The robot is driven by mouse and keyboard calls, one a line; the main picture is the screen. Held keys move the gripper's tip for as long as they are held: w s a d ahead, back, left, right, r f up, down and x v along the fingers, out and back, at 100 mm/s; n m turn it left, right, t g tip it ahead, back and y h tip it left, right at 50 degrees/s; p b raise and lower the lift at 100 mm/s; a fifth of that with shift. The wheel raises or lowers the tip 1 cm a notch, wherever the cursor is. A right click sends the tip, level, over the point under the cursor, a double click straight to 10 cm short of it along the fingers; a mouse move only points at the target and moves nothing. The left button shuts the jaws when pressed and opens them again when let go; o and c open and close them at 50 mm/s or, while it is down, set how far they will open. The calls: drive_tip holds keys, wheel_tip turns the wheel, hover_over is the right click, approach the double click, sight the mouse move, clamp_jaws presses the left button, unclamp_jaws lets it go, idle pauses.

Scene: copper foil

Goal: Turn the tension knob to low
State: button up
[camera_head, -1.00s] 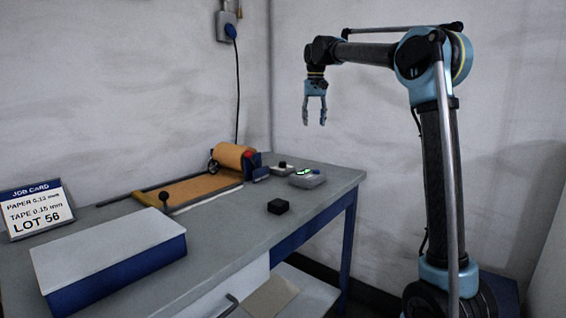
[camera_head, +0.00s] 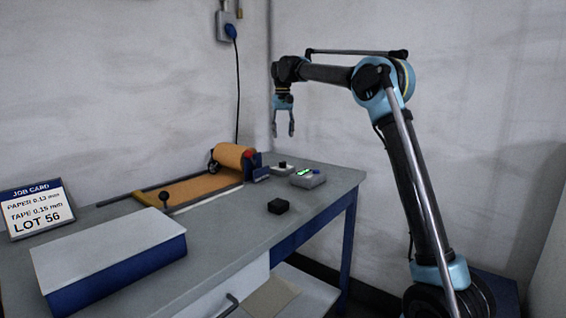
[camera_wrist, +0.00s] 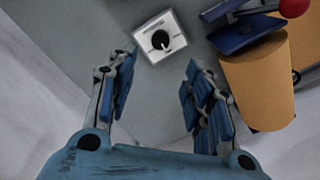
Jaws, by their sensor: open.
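The tension knob (camera_wrist: 160,39) is a round black dial with a white pointer mark on a small pale box (camera_wrist: 148,54). In the wrist view it lies beyond my fingertips, roughly between their lines. In the head view the knob (camera_head: 282,163) is a small dark spot on the pale box (camera_head: 276,170) at the table's far end. My gripper (camera_head: 284,136) points down, open and empty, in the air above the table. Its two blue-padded fingers also show in the wrist view (camera_wrist: 158,72), apart from the knob. The lettering on the box is too small to read.
A brown roll (camera_head: 233,156) with a blue and red holder stands left of the knob box. A grey box with a green display (camera_head: 308,178) is to its right. A black block (camera_head: 278,206) and a blue-sided box (camera_head: 110,250) sit nearer on the table.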

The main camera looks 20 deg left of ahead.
sight(283, 162)
wheel_tip(283, 162, down, 13)
drive_tip(key=shift+r, duration=0.1)
idle(0.4)
